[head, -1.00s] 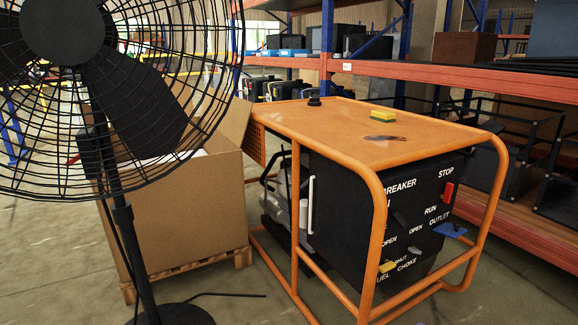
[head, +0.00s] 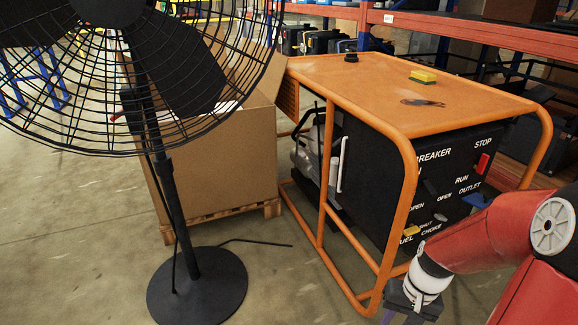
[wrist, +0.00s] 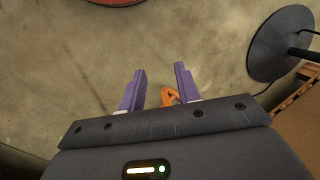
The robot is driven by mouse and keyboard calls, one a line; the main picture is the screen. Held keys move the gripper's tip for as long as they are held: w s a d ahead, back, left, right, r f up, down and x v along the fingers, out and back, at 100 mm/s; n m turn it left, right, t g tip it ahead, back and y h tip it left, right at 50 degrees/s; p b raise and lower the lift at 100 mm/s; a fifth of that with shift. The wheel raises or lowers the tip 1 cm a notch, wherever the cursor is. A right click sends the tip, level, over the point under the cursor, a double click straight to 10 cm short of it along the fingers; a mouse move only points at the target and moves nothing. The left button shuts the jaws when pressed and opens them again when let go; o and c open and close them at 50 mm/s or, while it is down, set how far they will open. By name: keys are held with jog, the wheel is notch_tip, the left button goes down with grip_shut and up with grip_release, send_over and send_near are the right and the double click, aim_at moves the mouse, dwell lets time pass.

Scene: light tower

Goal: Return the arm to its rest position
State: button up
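My gripper (wrist: 158,88) shows in the wrist view with its two purple fingers apart and nothing between them. It points down over the bare concrete floor. An orange piece (wrist: 171,96), probably part of the generator frame, shows just beyond the gap. In the head view my red arm comes in from the right, and the gripper's dark body is at the bottom edge, its fingertips mostly cut off. It is in front of the orange-framed generator (head: 420,88), near the panel's lower left; I cannot tell the exact gap.
A black standing fan (head: 196,285) is at the left; its round base also shows in the wrist view (wrist: 278,45). A cardboard box (head: 240,165) on a pallet stands behind it. A yellow sponge (head: 423,76) lies on the generator's top. Shelving (head: 470,30) stands behind.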

jog(key=s+a+r+n+t+p, duration=0.1)
jog(key=s+a+r+t, duration=0.1)
jog(key=r, duration=0.6)
jog(key=s+a+r+n+t+h+p, duration=0.1)
jog(key=s+a+r+t, duration=0.1)
jog(key=r, duration=0.6)
jog(key=s+a+r+n+t+h+p, duration=0.1)
jog(key=s+a+r+t, duration=0.1)
jog(key=r, duration=0.6)
jog(key=shift+s+a, duration=0.8)
jog(key=shift+a, duration=0.4)
